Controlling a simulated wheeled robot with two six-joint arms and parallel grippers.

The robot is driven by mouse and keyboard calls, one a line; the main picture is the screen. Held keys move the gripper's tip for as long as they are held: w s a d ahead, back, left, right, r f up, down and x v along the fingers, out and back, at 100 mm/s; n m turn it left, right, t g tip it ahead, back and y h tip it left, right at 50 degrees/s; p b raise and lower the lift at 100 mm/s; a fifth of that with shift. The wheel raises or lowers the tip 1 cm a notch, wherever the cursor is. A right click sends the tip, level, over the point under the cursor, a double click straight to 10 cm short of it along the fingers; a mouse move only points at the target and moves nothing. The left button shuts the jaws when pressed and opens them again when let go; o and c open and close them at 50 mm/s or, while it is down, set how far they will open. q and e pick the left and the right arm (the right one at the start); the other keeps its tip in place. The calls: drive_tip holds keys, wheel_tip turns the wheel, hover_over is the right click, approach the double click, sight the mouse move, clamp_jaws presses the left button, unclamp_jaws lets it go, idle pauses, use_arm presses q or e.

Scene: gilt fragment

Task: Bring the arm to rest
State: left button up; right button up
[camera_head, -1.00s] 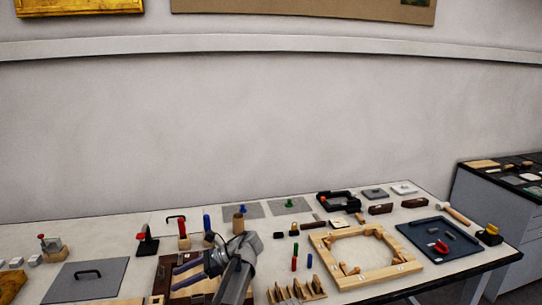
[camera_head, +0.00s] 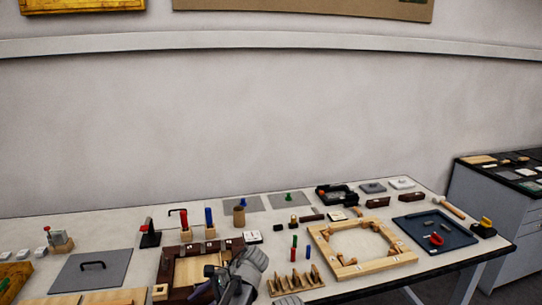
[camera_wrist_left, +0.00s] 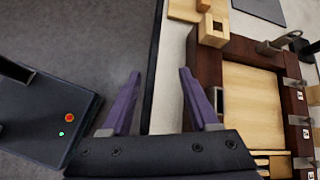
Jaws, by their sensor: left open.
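My left arm comes in at the bottom middle of the head view, with its grey wrist over the front part of the table. My left gripper (camera_wrist_left: 160,98) shows in the left wrist view with its two purple fingers apart and nothing between them. It is above the table's front edge, beside the dark wooden frame (camera_wrist_left: 294,108). In the head view this frame (camera_head: 165,265) lies flat around a pale wood panel (camera_head: 190,270), and my wrist hides its right front part. My right gripper is not in view.
A slotted wooden rack (camera_head: 293,282) stands close right of my wrist. Dark floor (camera_wrist_left: 95,35) shows past the table edge.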

use_arm(q)
drive_tip(key=s+d+f+n+h, duration=0.3)
drive_tip(key=s+d+n+h, duration=0.1)
drive_tip(key=s+d, duration=0.3)
drive_tip(key=s+d+f+n+t+h, duration=0.1)
drive_tip(key=s+d+f+n+h, duration=0.2)
drive_tip(key=s+d, duration=0.3)
drive_tip(key=shift+s+d+f+n+h+p, duration=0.2)
drive_tip(key=shift+s+d+n+h+p, duration=0.15)
drive_tip(key=shift+d+n+h, duration=0.35)
